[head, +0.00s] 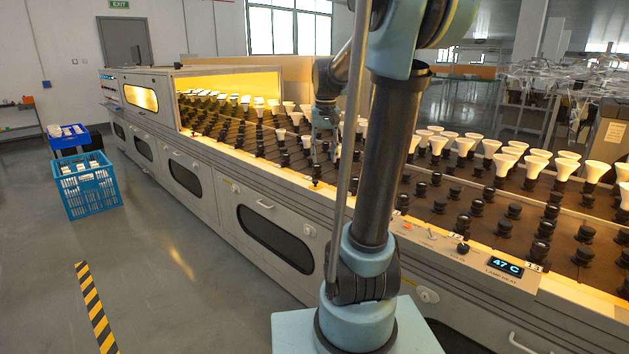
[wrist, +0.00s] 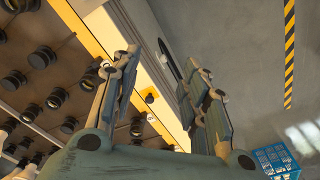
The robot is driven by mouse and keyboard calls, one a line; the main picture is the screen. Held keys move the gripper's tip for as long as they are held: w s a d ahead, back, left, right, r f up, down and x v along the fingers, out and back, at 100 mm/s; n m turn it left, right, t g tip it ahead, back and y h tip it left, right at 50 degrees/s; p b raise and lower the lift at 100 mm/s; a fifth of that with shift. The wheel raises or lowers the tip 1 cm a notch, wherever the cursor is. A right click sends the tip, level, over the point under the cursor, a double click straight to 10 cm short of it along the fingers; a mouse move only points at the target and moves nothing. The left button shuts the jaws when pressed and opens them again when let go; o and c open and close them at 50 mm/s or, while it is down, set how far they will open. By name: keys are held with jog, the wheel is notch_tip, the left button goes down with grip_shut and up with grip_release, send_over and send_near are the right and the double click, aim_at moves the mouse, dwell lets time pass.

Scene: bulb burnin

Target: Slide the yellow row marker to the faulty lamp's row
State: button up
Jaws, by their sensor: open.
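The burn-in rack (head: 215,160) runs across the head view, with rows of black sockets and white lamps (head: 537,163). A small orange piece with a black knob, seemingly the yellow row marker (wrist: 150,97), sits by the rack's yellow front edge in the wrist view, between the lines of my fingers. My gripper (wrist: 158,62) is open, with nothing between its fingertips; in the head view my gripper (head: 324,140) hangs above the rack near its front edge. I cannot tell which lamp is faulty.
A display (head: 505,266) reading 47 C sits on the front ledge at right. A lit tunnel (head: 230,85) covers the rack's far end. A blue crate (head: 88,190) stands on the floor at left.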

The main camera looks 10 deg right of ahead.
jog(key=w, duration=1.9)
jog(key=shift+m+g, duration=0.4)
jog(key=f, duration=1.7)
jog(key=shift+d, duration=0.2)
grip_shut()
jog(key=shift+a, duration=0.1)
